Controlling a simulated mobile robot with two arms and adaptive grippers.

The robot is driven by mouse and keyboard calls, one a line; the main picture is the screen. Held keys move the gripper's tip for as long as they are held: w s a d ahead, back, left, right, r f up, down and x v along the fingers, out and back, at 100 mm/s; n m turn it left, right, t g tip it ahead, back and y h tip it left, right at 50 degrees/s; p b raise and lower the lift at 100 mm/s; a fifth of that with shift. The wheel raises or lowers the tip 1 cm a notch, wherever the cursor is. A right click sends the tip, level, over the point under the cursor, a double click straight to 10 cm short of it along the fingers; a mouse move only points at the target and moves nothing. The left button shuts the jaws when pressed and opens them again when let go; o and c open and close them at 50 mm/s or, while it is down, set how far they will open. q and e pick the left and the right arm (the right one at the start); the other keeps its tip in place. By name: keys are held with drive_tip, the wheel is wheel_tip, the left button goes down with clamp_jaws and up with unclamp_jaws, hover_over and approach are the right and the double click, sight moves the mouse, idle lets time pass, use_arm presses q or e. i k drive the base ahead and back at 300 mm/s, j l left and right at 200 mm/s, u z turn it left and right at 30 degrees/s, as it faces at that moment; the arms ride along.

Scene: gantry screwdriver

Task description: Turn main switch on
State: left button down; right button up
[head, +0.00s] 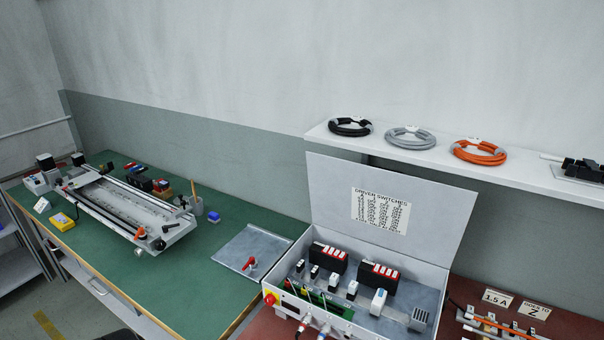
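An open grey control box (362,322) stands at the lower middle, its lid (330,195) raised and bearing a printed sheet titled "DRIVER SWITCHES" (381,211). A red-handled piece (250,264) sits on a flat grey plate (262,246) left of the box. Neither of my grippers is in view.
A gantry rig (127,211) stands on the green bench (160,285) at left. A yellow device (62,221) lies beside it. Coiled black (350,127), grey (411,139) and orange (480,152) cables rest on the wall shelf (540,180). The green bench's front middle is clear.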

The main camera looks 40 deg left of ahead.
sight(269, 299)
drive_tip(key=u, duration=1.6)
drive_tip(key=k+j, duration=0.1)
drive_tip(key=j, duration=0.15)
drive_tip(key=k+j+u, duration=0.15)
drive_tip(key=j, duration=0.1)
